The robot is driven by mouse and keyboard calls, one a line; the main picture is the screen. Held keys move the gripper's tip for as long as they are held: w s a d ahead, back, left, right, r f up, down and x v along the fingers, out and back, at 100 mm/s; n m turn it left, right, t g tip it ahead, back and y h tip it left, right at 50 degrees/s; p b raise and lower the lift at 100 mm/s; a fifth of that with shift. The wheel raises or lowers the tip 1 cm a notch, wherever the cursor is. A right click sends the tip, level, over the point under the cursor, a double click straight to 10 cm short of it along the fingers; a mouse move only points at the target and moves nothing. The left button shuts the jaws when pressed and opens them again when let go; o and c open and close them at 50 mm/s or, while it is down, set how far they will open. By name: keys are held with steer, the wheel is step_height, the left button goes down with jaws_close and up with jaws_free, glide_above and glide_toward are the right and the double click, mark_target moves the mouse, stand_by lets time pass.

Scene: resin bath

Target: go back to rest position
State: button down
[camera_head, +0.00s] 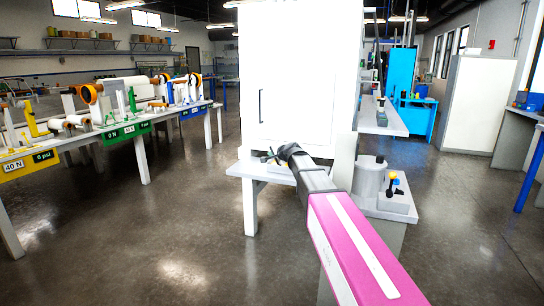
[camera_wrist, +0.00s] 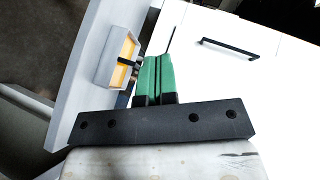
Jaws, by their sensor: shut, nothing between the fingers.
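My gripper (camera_wrist: 154,80) shows in the wrist view with its two green fingers together and nothing between them. In the head view my arm, with a pink link, reaches forward toward a white cabinet (camera_head: 285,70), and its far end hides the gripper's fingers. The cabinet also fills the upper right of the wrist view (camera_wrist: 235,80), with its dark handle (camera_wrist: 229,47) to the right of the fingers. The fingers are near the cabinet's edge; I cannot tell whether they touch it.
A grey ledge (camera_wrist: 92,60) with a small yellow-faced box (camera_wrist: 121,52) lies left of the fingers. A grey canister (camera_head: 370,180) stands right of the arm. A long bench (camera_head: 50,160) with rollers runs along the left. The floor (camera_head: 180,230) between is clear.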

steer(key=s+d+f+n+g+h, duration=0.2)
steer(key=s+d+f+g, duration=0.2)
steer(key=s+f, duration=0.6)
steer(key=s+d+f+n+g+h, duration=0.3)
steer(key=s+d+f, duration=0.5)
steer(key=s, duration=0.8)
steer(key=s+d+f+n+g+h, duration=0.2)
steer(key=s+d+f+g, duration=0.3)
steer(key=s+f, duration=0.8)
steer(key=shift+d+f+n+h, duration=0.15)
steer(key=shift+d+n+h, duration=0.15)
steer(key=shift+d+n, duration=0.35)
steer(key=shift+d, duration=0.15)
